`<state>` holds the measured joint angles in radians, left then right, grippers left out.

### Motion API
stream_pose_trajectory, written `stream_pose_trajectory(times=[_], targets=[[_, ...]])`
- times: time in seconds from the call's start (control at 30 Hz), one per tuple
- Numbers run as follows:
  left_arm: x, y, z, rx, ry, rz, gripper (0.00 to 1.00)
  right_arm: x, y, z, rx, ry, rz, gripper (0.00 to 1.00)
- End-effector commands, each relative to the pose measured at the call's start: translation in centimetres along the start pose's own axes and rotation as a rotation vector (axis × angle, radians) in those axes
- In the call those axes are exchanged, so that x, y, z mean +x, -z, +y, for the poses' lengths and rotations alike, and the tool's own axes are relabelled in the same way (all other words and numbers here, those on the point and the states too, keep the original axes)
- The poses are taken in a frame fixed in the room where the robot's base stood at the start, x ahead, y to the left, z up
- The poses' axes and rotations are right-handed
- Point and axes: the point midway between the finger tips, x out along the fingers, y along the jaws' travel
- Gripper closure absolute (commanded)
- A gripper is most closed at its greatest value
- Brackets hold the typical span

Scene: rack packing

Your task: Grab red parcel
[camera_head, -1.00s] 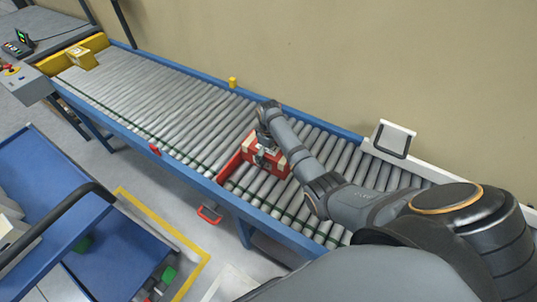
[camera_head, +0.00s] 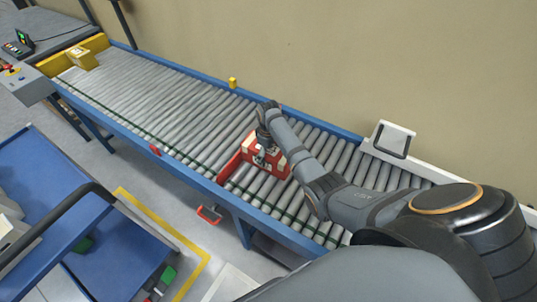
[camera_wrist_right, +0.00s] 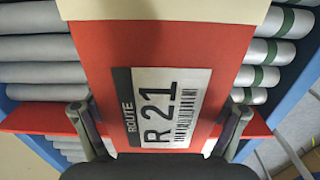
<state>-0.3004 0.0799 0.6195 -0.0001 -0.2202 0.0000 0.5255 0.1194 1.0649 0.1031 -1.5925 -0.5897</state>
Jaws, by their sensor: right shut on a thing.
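The red parcel (camera_head: 280,167) sits on the roller conveyor, against the red stop bar (camera_head: 230,167). In the right wrist view the parcel (camera_wrist_right: 195,40) fills the middle, with a white label reading "ROUTE R 21" and a barcode. My right gripper (camera_head: 266,158) reaches down onto the parcel from above. In the right wrist view its two fingers (camera_wrist_right: 160,128) stand on either side of the parcel, shut on it. My left gripper is not in view.
The roller conveyor (camera_head: 150,95) runs to the far left, where a yellow box (camera_head: 82,58) sits at its end. A blue cart (camera_head: 45,190) stands at the lower left. A wall is behind the conveyor.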

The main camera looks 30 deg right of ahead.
Motion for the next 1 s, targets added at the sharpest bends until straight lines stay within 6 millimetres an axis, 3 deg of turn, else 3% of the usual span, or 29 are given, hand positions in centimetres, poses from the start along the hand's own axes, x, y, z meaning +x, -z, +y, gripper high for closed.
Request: stream_pose_trajectory(times=[0.27, 0.73, 1.0], targets=[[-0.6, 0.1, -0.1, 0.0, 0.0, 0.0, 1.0, -1.8, -1.0, -1.7, -0.002, 0.001, 0.001, 0.7], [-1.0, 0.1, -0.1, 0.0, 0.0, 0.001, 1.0, -6.9, -6.4, -10.1, 0.0, 0.002, 0.002, 0.7], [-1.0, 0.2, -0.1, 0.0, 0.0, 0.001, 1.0, -8.0, -7.5, -11.7, 0.0, 0.001, 0.001, 0.7]])
